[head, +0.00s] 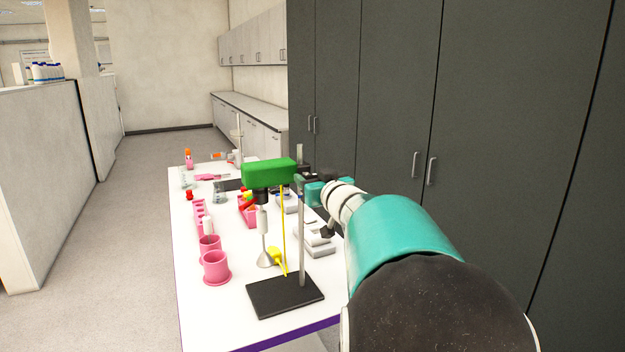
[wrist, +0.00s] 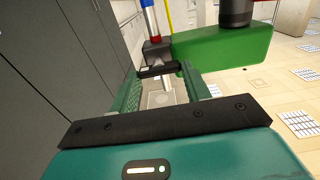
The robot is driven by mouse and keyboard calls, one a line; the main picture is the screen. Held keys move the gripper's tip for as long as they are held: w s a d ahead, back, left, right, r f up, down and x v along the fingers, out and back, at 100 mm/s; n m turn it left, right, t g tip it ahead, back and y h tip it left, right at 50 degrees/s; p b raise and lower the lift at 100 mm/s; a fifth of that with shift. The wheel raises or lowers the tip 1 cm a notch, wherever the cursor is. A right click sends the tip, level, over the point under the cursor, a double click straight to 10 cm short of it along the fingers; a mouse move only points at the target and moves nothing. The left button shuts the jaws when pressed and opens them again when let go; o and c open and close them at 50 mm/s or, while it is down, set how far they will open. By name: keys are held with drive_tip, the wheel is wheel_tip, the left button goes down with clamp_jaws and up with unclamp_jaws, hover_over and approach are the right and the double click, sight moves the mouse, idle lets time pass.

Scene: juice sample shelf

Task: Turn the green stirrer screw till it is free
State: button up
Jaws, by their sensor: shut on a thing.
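The green stirrer (head: 269,172) is mounted high on a metal rod (head: 302,235) that rises from a black base plate (head: 285,295) at the front of the table. Its green body (wrist: 225,48) shows upside down in the wrist view, beside a dark clamp block (wrist: 156,50). The stirrer screw (wrist: 157,72) is a dark bar-like head by the block, between my green fingers. My gripper (wrist: 162,80) is shut on the screw. In the head view my gripper (head: 313,191) is at the clamp behind the stirrer, and my arm partly hides it. The screw's thread is hidden.
Pink cups (head: 215,268) stand left of the stand. Grey devices (head: 318,242) sit right of the rod. Dark cabinets (head: 400,110) line the right side; the aisle floor at left is clear.

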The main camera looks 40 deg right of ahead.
drive_tip(key=shift+n, duration=0.3)
drive_tip(key=n, duration=0.3)
drive_tip(key=shift+a, duration=0.1)
drive_tip(key=n, duration=0.9)
drive_tip(key=shift+a+f, duration=0.1)
drive_tip(key=n, duration=0.5)
drive_tip(key=shift+w, duration=0.1)
drive_tip(key=shift+n, duration=0.3)
drive_tip(key=o, duration=1)
drive_tip(key=shift+f, duration=0.1)
